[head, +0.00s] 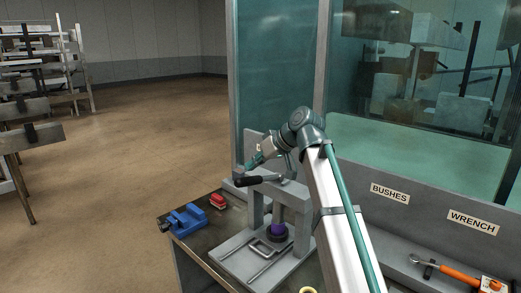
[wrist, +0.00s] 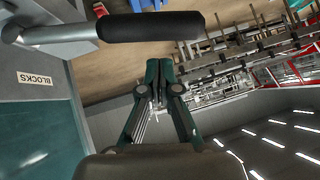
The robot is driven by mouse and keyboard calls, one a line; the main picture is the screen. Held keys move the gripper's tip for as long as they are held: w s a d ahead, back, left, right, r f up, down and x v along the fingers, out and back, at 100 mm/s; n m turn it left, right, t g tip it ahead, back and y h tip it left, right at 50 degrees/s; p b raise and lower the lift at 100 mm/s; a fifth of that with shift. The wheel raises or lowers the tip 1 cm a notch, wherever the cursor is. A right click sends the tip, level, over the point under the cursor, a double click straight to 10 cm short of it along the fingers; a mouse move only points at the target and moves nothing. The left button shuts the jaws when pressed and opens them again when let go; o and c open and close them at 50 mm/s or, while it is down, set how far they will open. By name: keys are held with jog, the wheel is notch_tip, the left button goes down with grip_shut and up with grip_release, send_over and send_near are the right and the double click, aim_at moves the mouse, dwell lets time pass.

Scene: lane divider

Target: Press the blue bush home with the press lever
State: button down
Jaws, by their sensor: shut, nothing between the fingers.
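The grey press (head: 250,205) stands on the bench. Its lever has a black handle (head: 254,181), roughly level near the top of the frame. The handle also spans the top of the wrist view (wrist: 150,27). My gripper (head: 250,164) is shut and empty, close to the handle; in the wrist view its fingertips (wrist: 158,66) point toward the handle with a small gap in the picture. A blue-purple bush (head: 278,230) sits under the press ram, in or on a dark round part (head: 277,238). How deep it sits is unclear.
A blue vise (head: 188,218) and a small red object (head: 218,201) are on the bench left of the press. An orange-handled wrench (head: 458,274) lies at the right. A glass screen (head: 425,110) stands behind the bench; open floor is at left.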

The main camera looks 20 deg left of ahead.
aim_at(248, 178)
jog(key=shift+s+a+f, duration=0.1)
jog(key=shift+s+f, duration=0.1)
jog(key=shift+f, duration=0.75)
jog(key=shift+s+f, duration=0.35)
jog(key=shift+f, duration=0.25)
